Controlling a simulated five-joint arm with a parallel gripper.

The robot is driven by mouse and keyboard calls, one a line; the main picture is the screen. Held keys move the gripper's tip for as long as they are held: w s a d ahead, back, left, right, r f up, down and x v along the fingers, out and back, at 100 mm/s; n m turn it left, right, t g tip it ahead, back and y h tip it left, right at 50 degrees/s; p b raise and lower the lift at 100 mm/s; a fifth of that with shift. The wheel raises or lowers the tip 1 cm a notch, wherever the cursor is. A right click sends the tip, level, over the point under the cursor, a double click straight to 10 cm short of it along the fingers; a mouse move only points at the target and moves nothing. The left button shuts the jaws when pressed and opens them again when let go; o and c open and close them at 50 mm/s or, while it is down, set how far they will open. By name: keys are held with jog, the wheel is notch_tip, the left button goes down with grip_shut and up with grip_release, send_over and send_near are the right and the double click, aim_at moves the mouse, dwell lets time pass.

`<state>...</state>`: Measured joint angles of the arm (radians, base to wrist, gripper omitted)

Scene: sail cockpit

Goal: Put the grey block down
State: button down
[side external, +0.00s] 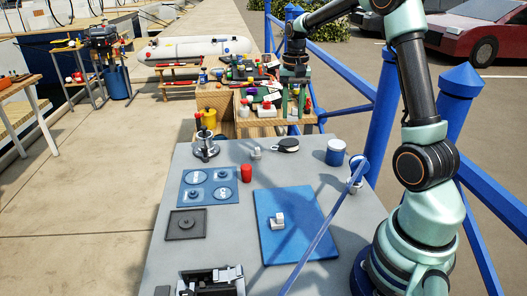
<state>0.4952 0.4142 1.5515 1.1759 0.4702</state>
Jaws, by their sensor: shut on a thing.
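My gripper (294,108) hangs in the air above the far end of the grey table (175,245), its fingers pointing down. It is shut on the grey block (294,94), which is small and partly hidden between the fingers. A blue mat (300,240) lies on the table's right half, well nearer the camera than my gripper. A light grey fitting (277,221) sits on this mat. Another small grey fitting (256,153) stands on the table near its far edge.
A blue panel with round discs (209,186), a dark square plate (185,224), a red cup (246,173), a black round thing (287,145) and a blue-white tin (335,152) stand on the table. A blue rail runs along the right.

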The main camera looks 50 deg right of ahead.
jog(key=shift+a+r, duration=0.1)
jog(key=shift+r, duration=0.85)
jog(key=s+a+r+n, duration=0.1)
jog(key=s+a, duration=0.1)
jog(key=a, duration=0.2)
jog(key=s+a+r, duration=0.2)
jog(key=s+a, duration=0.1)
jog(key=a, duration=0.2)
jog(key=n, duration=0.1)
send_over(293, 213)
notch_tip(293, 213, down, 2)
notch_tip(293, 213, down, 19)
jog(key=shift+f, duration=0.2)
jog(key=shift+f, duration=0.1)
jog(key=c, duration=0.5)
grip_release()
